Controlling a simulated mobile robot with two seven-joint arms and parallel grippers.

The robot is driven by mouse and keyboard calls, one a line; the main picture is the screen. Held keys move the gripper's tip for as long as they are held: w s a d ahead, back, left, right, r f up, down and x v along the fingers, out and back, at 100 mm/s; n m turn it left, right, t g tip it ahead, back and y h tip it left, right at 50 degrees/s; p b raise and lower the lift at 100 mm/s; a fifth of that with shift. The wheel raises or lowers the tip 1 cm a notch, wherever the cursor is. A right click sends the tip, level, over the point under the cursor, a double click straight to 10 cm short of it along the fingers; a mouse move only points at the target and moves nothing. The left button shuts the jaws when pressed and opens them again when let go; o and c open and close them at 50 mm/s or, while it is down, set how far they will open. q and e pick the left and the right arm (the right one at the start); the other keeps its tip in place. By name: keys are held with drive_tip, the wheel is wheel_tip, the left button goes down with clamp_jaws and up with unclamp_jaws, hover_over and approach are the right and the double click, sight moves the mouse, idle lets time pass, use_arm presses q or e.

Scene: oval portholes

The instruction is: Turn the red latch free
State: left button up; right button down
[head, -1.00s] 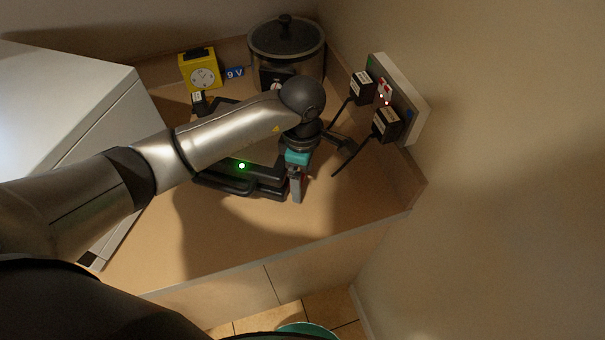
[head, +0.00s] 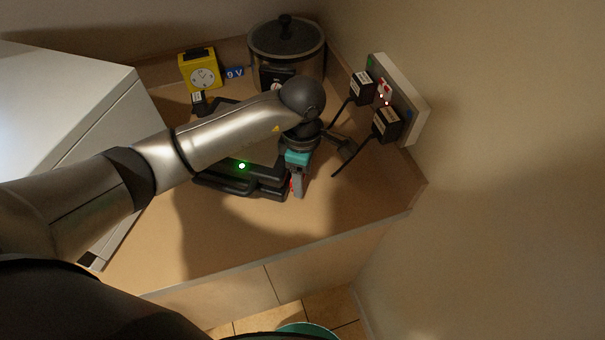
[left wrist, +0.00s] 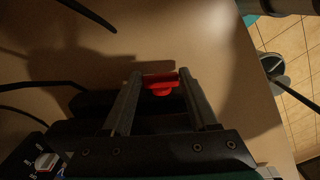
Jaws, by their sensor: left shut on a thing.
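The red latch (left wrist: 160,83) shows between the two finger tips of my left gripper (left wrist: 160,80) in the left wrist view, and the gripper is shut on it. In the head view my left gripper (head: 298,190) points down at the right end of a black device (head: 265,186) with a green light. Only a small red part of the latch (head: 291,185) shows there, beside the fingers. My forearm hides much of the device. My right gripper is not in view.
A wall panel (head: 405,100) with two black plugs and hanging cables is to the right. A pot (head: 287,48) and a yellow timer (head: 200,70) stand at the back. A white box (head: 70,105) is at left. The front counter (head: 230,235) is clear.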

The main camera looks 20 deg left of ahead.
use_arm(q)
drive_tip(key=shift+w+f+g+b, duration=0.15)
drive_tip(key=shift+w+g+b, duration=0.1)
drive_tip(key=shift+g+b, duration=0.6)
drive_tip(key=g+b, duration=0.1)
drive_tip(key=b, duration=0.1)
drive_tip(key=g+b, duration=0.2)
drive_tip(key=b, duration=0.1)
drive_tip(key=shift+w+f+b, duration=0.25)
drive_tip(key=shift+w+b, duration=0.05)
drive_tip(key=shift+w, duration=0.05)
drive_tip(key=shift+r+g+b, duration=0.1)
drive_tip(key=shift+g+b, duration=0.35)
drive_tip(key=shift+b, duration=0.15)
drive_tip(key=shift+r, duration=0.1)
drive_tip(key=o, duration=1.4)
drive_tip(key=shift+w+r, duration=0.1)
drive_tip(key=shift+r, duration=0.05)
